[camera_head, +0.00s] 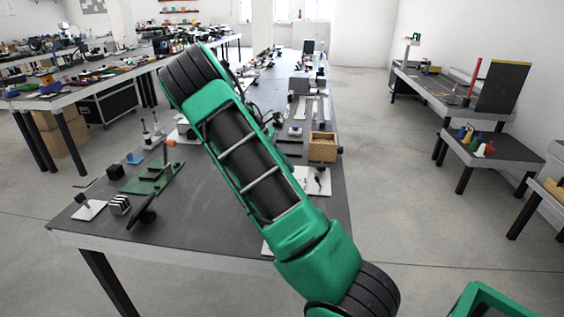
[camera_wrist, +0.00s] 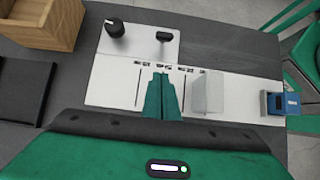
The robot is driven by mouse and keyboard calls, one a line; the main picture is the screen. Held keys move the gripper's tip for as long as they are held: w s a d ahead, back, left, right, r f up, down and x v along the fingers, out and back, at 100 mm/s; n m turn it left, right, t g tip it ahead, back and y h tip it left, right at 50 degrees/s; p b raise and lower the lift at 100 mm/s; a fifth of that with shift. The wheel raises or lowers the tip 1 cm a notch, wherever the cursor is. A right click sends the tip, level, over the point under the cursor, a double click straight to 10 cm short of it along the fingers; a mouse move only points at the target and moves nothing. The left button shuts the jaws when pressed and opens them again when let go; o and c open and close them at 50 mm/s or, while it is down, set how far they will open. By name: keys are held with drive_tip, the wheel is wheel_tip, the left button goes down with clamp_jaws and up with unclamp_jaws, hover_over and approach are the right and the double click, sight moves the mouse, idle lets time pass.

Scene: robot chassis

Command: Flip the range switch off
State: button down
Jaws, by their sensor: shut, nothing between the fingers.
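In the wrist view, a white panel (camera_wrist: 140,45) lies on the dark table. It carries a round black knob (camera_wrist: 115,27) at its left and a small black T-shaped lever (camera_wrist: 164,37) at its right. Below it is a wider white plate (camera_wrist: 110,85) with thin dark slots, small dark marks and a pale raised block (camera_wrist: 207,92). I cannot tell for sure which part is the range switch. My gripper (camera_wrist: 162,78) is shut and empty; its green fingertips are over the wide plate, below the lever and left of the pale block. My arm hides part of the table in the head view.
A wooden box (camera_wrist: 45,25) stands at the upper left of the wrist view and also shows in the head view (camera_head: 323,147). A blue-and-grey part (camera_wrist: 283,102) sits at the plate's right end. A dark flat part (camera_wrist: 25,90) lies at the left.

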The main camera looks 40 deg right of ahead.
sight(317, 177)
drive_tip(key=x, duration=0.5)
drive_tip(key=shift+s+d+r, duration=0.3)
drive_tip(key=shift+s+d, duration=0.2)
drive_tip(key=shift+s, duration=0.05)
drive_tip(key=shift+s+d+r, duration=0.3)
drive_tip(key=shift+s+d, duration=0.2)
drive_tip(key=shift+s, duration=0.05)
drive_tip(key=shift+s+d+r, duration=0.2)
drive_tip(key=shift+s+d, duration=0.05)
drive_tip(key=shift+s, duration=0.05)
drive_tip(key=shift+r, duration=0.15)
drive_tip(key=shift+s+d, duration=0.1)
drive_tip(key=shift+s, duration=0.05)
